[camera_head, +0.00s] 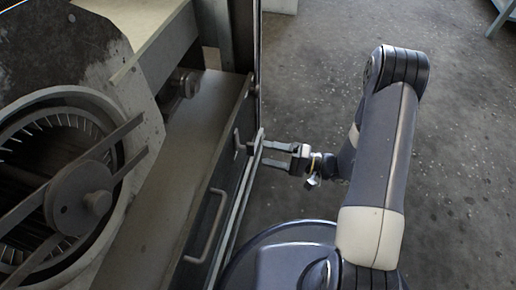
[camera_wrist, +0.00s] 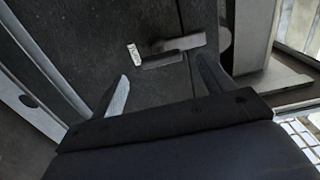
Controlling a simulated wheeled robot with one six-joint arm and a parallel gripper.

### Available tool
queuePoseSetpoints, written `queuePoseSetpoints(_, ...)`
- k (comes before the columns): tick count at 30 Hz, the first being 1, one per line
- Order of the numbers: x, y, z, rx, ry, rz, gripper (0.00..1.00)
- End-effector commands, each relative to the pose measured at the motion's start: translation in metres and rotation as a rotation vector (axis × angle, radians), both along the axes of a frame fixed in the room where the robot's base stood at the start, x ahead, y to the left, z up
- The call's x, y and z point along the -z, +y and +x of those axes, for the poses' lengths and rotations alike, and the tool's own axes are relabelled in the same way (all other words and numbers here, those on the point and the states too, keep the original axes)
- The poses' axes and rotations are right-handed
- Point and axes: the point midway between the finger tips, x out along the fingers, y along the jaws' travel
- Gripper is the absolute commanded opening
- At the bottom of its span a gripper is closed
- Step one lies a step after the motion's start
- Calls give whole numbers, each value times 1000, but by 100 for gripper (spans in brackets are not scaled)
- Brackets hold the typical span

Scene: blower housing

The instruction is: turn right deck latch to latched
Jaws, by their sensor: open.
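The deck latch (camera_head: 238,142) is a small grey lever on the dark side panel of the housing, near the panel's far end. In the wrist view the latch (camera_wrist: 182,43) is a short grey bar lying roughly level, with a grey block under it and a small white label to its left. My gripper (camera_head: 264,152) reaches in from the right with its fingers pointing at the panel beside the latch. In the wrist view my gripper (camera_wrist: 160,72) is open and empty. The latch lies just beyond and between its fingertips; I cannot tell whether they touch it.
A U-shaped handle (camera_head: 207,226) is on the same panel, nearer the camera. The blower wheel with its pulley (camera_head: 78,200) is at left. An upright post (camera_head: 244,35) rises just behind the latch. The concrete floor (camera_head: 450,150) at right is open.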

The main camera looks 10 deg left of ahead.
Motion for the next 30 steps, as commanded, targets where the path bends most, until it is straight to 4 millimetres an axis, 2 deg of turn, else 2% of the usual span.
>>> queuePoseSetpoints(1,-2,-9,0,5,1,0,76)
queuePoseSetpoints(6,-1,-31,-4,3,0,1,76)
queuePoseSetpoints(12,0,-43,-6,1,0,1,76)
queuePoseSetpoints(24,1,-43,-6,-1,0,0,76)
queuePoseSetpoints(30,1,-28,-4,-4,-1,0,76)
